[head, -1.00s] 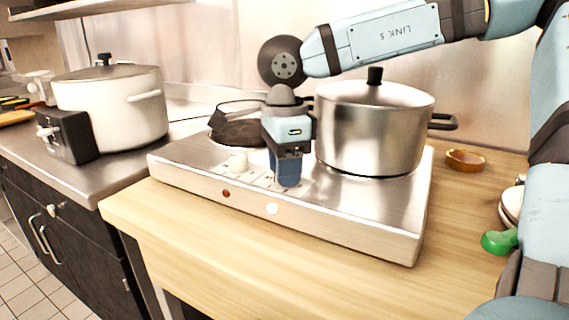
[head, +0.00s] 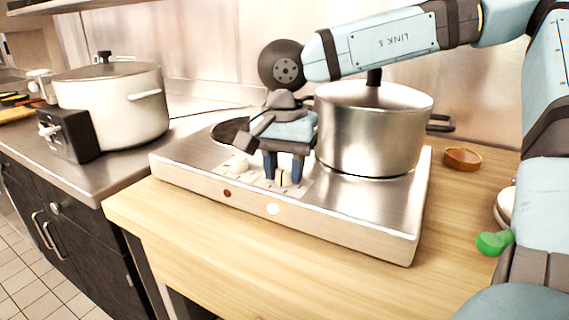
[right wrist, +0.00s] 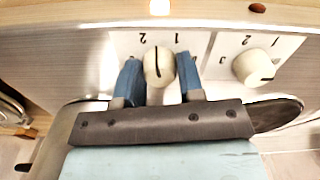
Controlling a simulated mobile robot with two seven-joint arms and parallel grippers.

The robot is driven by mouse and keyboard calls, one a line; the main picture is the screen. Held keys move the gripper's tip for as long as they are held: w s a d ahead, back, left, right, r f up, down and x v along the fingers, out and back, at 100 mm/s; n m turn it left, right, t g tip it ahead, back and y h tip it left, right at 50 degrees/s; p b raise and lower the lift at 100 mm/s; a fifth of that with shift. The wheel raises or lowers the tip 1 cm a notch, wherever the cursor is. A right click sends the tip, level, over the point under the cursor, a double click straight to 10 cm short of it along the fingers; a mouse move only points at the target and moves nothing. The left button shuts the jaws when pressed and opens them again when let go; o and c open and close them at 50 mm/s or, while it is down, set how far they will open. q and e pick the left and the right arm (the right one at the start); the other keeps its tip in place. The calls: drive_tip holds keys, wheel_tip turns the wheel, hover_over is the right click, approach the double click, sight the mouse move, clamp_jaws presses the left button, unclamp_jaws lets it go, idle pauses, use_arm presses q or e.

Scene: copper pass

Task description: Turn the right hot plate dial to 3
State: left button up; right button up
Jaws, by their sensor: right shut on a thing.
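The hot plate (head: 340,215) is a steel-topped unit on a wooden counter. My right gripper (head: 283,176) points down at its right dial (head: 283,180), a cream knob with a dark line. In the right wrist view, the blue fingers (right wrist: 159,78) are on either side of this dial (right wrist: 158,68). The gripper is shut on it. There the dial's line points up the picture, between the printed 2 and 1; no 3 is readable. The left dial (head: 239,165) stands free beside it and also shows in the right wrist view (right wrist: 254,67). My left gripper is out of view.
A steel pot (head: 370,130) stands on the right burner, close to my gripper. A white cooker (head: 130,105) is on the left counter. A small brown bowl (head: 462,158) and a green object (head: 494,243) are on the right. The wooden counter's front is clear.

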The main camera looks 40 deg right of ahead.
drive_tip(key=n+p, duration=0.1)
drive_tip(key=n, duration=0.4)
drive_tip(key=shift+n, duration=0.3)
drive_tip(key=n, duration=0.2)
drive_tip(key=shift+n+p, duration=0.3)
drive_tip(key=shift+n, duration=0.5)
drive_tip(key=n, duration=0.2)
drive_tip(key=shift+n+p, duration=0.3)
drive_tip(key=shift+p, duration=0.05)
drive_tip(key=n, duration=0.2)
drive_tip(key=shift+n, duration=0.4)
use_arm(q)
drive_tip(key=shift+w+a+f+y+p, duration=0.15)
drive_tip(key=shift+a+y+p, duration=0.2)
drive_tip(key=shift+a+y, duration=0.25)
use_arm(e)
drive_tip(key=shift+n, duration=0.5)
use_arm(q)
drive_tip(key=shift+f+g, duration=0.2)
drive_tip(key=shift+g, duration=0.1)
use_arm(e)
drive_tip(key=o, duration=0.9)
